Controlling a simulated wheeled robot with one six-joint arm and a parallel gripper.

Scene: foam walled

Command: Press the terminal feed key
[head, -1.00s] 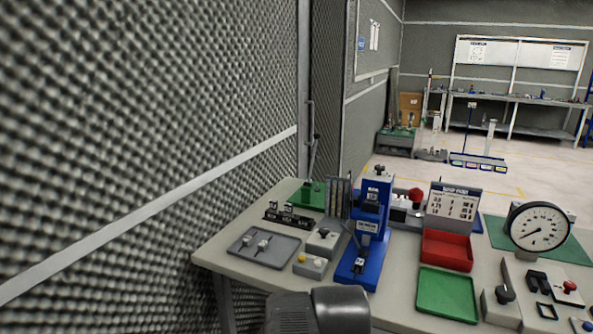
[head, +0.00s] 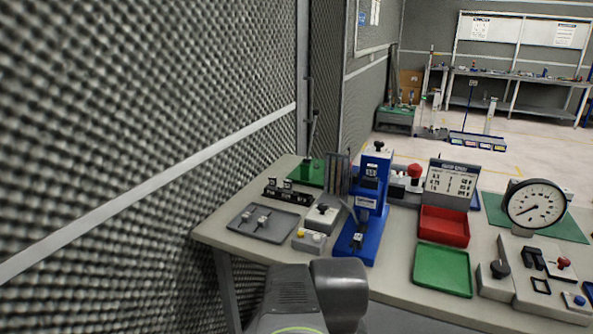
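A small grey box with a yellow button (head: 301,233) and a paler button beside it sits near the front edge of the bench, left of the blue press (head: 361,243). It may be the terminal feed key, but its markings are too small to read. The blue press stands upright with a small metal part at its base. My gripper is not in view; only grey links of my arm show at the bottom centre, in front of the bench edge.
A grey tray (head: 240,222) with small metal parts lies left of the box. A grey block with a black knob (head: 322,211) stands behind it. Green tray (head: 442,282), red bin (head: 444,238) and round gauge (head: 535,205) are to the right. A textured foam wall (head: 150,120) is close at left.

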